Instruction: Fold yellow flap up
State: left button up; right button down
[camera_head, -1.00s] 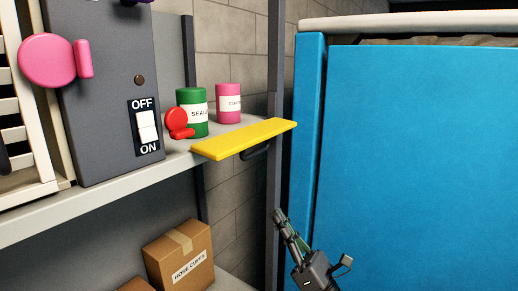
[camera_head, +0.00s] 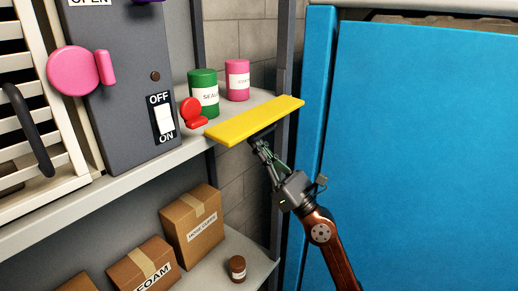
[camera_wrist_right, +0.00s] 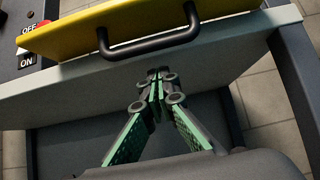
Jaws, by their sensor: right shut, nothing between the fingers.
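The yellow flap (camera_head: 254,121) sticks out along the front edge of the upper shelf, looking roughly level. In the right wrist view, the yellow flap (camera_wrist_right: 130,24) shows at the top with a black bar handle (camera_wrist_right: 150,43) on the side facing me. My right gripper (camera_head: 256,145) is just below the flap, near its handle, which is mostly hidden in the head view. In the wrist view my right gripper (camera_wrist_right: 157,75) has its fingertips together and empty, below the handle and apparently apart from it. My left gripper is not in view.
On the upper shelf (camera_head: 110,179) stand a green can (camera_head: 203,95), a pink can (camera_head: 237,80), a red knob (camera_head: 192,112) and a grey switch box (camera_head: 120,80). Boxes (camera_head: 192,225) and a brown jar (camera_head: 236,268) are below. A blue panel (camera_head: 430,150) stands at right.

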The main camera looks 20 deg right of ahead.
jog(key=shift+s+d+r+p, duration=0.15)
jog(key=shift+s+d+r, duration=0.15)
jog(key=shift+s, duration=0.15)
jog(key=shift+s+d+r+p, duration=0.15)
jog(key=shift+s+d+r, duration=0.15)
jog(key=shift+s, duration=0.1)
jog(key=shift+f, duration=0.1)
jog(key=shift+s, duration=0.1)
